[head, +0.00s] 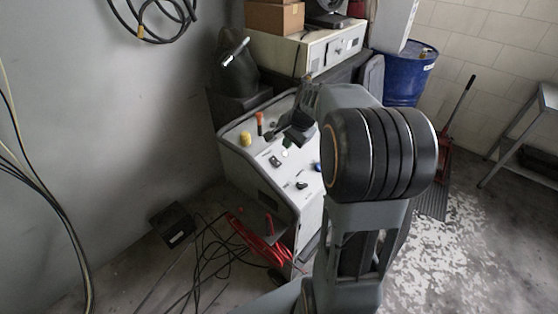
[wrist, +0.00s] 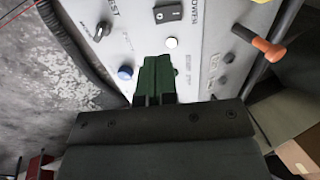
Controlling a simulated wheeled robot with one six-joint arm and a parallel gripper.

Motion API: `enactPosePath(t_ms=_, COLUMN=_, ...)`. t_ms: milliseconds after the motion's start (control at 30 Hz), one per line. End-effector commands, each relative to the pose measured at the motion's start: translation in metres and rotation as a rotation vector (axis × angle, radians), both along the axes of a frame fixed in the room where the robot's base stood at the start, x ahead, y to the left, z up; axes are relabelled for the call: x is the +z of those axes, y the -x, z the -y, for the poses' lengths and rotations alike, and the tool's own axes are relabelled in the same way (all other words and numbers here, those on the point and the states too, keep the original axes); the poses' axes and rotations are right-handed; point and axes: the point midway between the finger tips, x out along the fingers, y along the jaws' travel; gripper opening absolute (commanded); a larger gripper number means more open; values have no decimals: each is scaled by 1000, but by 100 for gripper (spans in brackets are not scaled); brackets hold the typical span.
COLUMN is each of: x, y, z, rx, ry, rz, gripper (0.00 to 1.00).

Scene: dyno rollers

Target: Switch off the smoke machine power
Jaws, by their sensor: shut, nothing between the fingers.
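The smoke machine appears to be the pale console, whose sloping panel (head: 262,146) carries several controls. A black rocker switch (wrist: 168,13) sits beside a partly visible label reading like "POWER" at the top of the wrist view; it also shows in the head view (head: 275,161). A white round button (wrist: 171,43) lies between that switch and my gripper. My gripper (wrist: 155,66) is shut and empty, its green fingertips over the panel just below the white button. I cannot tell whether they touch the panel. The switch's on or off position is not clear.
Nearby are a blue button (wrist: 125,72), a black knob (wrist: 103,30) and an orange-handled lever (wrist: 268,48). A yellow cap (head: 246,139) stands at the panel's left edge. Red and black cables (head: 262,240) lie on the floor; a blue drum (head: 405,78) stands behind.

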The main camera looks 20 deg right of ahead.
Motion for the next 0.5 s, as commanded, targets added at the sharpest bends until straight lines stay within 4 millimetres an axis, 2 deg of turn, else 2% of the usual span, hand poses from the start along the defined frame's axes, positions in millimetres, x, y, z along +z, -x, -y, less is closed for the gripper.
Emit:
enactPosePath(t_ms=300, x=-58, y=-19, z=-10, rx=2, ry=-1, rz=-5, gripper=0)
enactPosePath(t_ms=500, x=-85, y=-29, z=-14, rx=2, ry=-1, rz=-4, gripper=0)
